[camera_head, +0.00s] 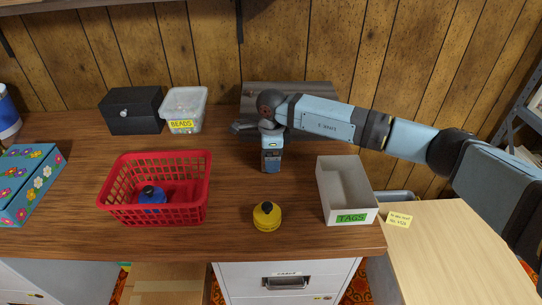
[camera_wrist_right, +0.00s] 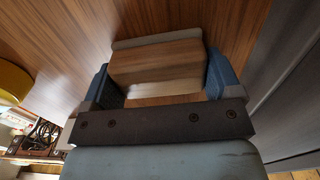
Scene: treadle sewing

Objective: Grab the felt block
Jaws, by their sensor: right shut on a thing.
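The felt block (camera_wrist_right: 155,62) shows in the right wrist view as a wooden block with a pale grey layer along its far edge. It sits between the two blue fingers of my right gripper (camera_wrist_right: 160,80), which is shut on it. In the head view my right gripper (camera_head: 271,168) points down over the middle of the wooden desk, and hides the block there. I cannot tell whether the block touches the desk. My left gripper is not in view.
A red basket (camera_head: 190,205) holding a blue object (camera_head: 152,194) stands left. A yellow round object (camera_head: 267,216) is near the front edge. A white TAGS tray (camera_head: 346,180) is right. A BEADS tub (camera_head: 184,108) and black box (camera_head: 131,112) stand behind.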

